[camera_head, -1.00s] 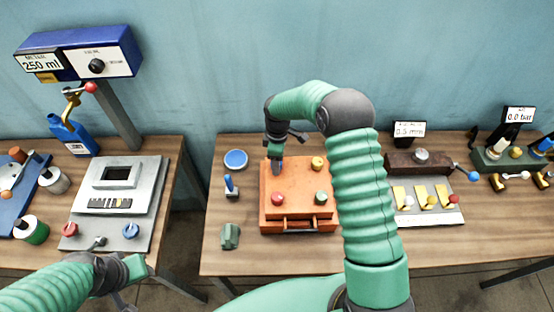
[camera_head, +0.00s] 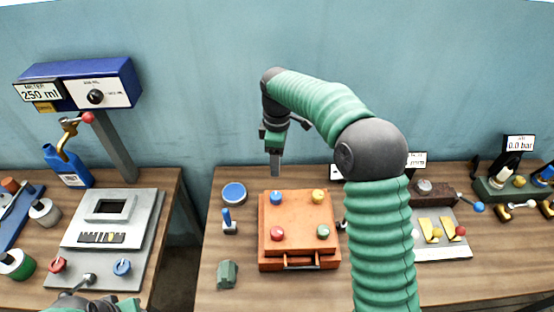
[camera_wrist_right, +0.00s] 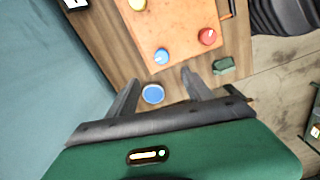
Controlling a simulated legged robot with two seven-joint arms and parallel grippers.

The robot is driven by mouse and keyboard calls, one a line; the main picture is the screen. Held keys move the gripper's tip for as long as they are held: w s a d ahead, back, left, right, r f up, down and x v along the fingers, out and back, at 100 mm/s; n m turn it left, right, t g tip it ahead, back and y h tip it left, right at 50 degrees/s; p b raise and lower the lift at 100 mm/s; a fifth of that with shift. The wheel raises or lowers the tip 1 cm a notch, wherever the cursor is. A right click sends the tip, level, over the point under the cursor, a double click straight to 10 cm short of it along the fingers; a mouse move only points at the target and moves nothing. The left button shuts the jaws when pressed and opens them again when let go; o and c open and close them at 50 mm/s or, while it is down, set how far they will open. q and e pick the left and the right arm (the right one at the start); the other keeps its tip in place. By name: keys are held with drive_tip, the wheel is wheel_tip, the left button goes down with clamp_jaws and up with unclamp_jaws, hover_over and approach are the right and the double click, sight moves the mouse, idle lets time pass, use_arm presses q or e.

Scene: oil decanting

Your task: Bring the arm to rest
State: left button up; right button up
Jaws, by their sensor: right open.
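My right gripper (camera_head: 276,165) hangs fingers-down above the back left part of the orange box (camera_head: 299,253), clear of it. In the right wrist view its two fingers (camera_wrist_right: 160,78) are spread with nothing between them. The box carries a blue knob (camera_head: 276,197), a yellow knob (camera_head: 318,196), a red knob (camera_head: 277,234) and a green knob (camera_head: 323,231). The blue knob (camera_wrist_right: 161,56) shows just beyond the fingers in the wrist view. My left gripper (camera_head: 100,304) is cut off by the bottom left edge, so its jaws are unclear.
A round blue-topped item (camera_head: 234,193), a small blue-handled item (camera_head: 228,221) and a green block (camera_head: 227,274) stand left of the box. A left bench carries a grey plate (camera_head: 84,236), a meter (camera_head: 85,82) and a blue oil can (camera_head: 67,166). A gap separates the benches.

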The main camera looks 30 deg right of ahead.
drive_tip(key=shift+s, duration=0.1)
idle(0.3)
drive_tip(key=s+a+f+m+t+b, duration=0.1)
drive_tip(key=s+a+f+m, duration=0.1)
drive_tip(key=s, duration=0.5)
drive_tip(key=s+a+f+m+b, duration=0.2)
drive_tip(key=s+a+f+m, duration=0.1)
drive_tip(key=s+f+m, duration=0.2)
drive_tip(key=s+a+f+m+t+b, duration=0.1)
drive_tip(key=s+a+f+m, duration=0.1)
drive_tip(key=s+f, duration=0.4)
drive_tip(key=shift+s+a+m+t, duration=0.2)
drive_tip(key=shift+s+m, duration=0.25)
drive_tip(key=shift+s, duration=0.35)
drive_tip(key=shift+s+a+m+t, duration=0.1)
drive_tip(key=shift+s+a+m, duration=0.1)
drive_tip(key=shift+s+m, duration=0.4)
drive_tip(key=shift+s, duration=0.2)
drive_tip(key=shift+s+a, duration=0.1)
drive_tip(key=shift+a, duration=0.1)
drive_tip(key=shift+d, duration=0.2)
